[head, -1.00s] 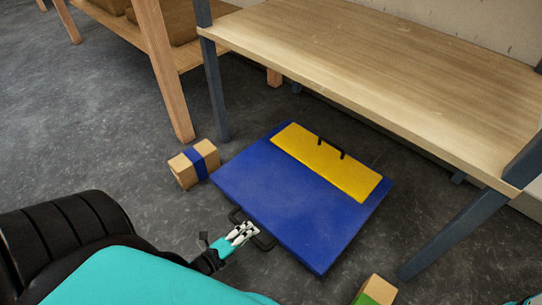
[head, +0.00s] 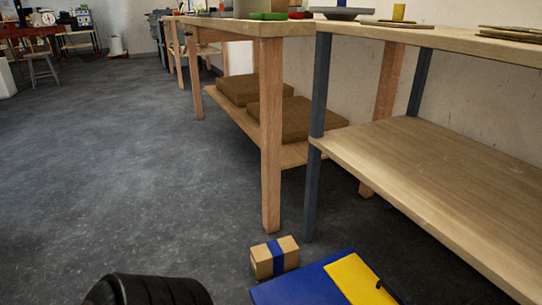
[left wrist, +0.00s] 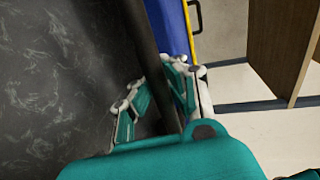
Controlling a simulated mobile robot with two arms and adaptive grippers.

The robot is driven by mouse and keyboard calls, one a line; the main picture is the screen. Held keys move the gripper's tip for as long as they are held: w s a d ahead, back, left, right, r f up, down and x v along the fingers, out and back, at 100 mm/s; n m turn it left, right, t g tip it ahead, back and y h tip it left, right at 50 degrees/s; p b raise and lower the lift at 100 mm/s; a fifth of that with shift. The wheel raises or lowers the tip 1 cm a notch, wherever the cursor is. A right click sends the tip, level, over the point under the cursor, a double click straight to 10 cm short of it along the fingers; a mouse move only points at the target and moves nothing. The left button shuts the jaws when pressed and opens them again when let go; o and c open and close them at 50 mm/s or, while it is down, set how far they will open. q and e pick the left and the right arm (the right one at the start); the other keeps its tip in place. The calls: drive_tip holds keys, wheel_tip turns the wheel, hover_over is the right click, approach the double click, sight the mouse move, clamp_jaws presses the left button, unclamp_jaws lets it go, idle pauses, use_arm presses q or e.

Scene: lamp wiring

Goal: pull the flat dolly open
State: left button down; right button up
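The flat dolly (head: 314,287) is a blue slab with a yellow panel (head: 354,280). It lies on the floor at the bottom of the head view, partly cut off by the frame. Its blue side (left wrist: 168,25) also shows in the left wrist view. There, a dark bar (left wrist: 141,32), which looks like its handle, runs between the fingers of my left gripper (left wrist: 158,82). The fingers look closed against the bar from both sides. The left gripper is outside the head view. My right gripper is in neither view.
A cardboard box with a blue band (head: 274,257) sits on the floor just left of the dolly. A wooden shelf (head: 420,170) on dark posts stands over the dolly's right side. A bench leg (head: 270,140) rises behind the box. Open floor (head: 120,170) lies to the left.

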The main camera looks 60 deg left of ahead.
use_arm(q)
drive_tip(key=c, duration=2)
unclamp_jaws()
drive_tip(key=shift+r, duration=0.1)
drive_tip(key=o, duration=0.8)
drive_tip(key=shift+c, duration=0.2)
drive_tip(key=shift+s, duration=0.1)
drive_tip(key=v, duration=1.1)
drive_tip(key=shift+s, duration=0.4)
drive_tip(key=shift+a, duration=0.1)
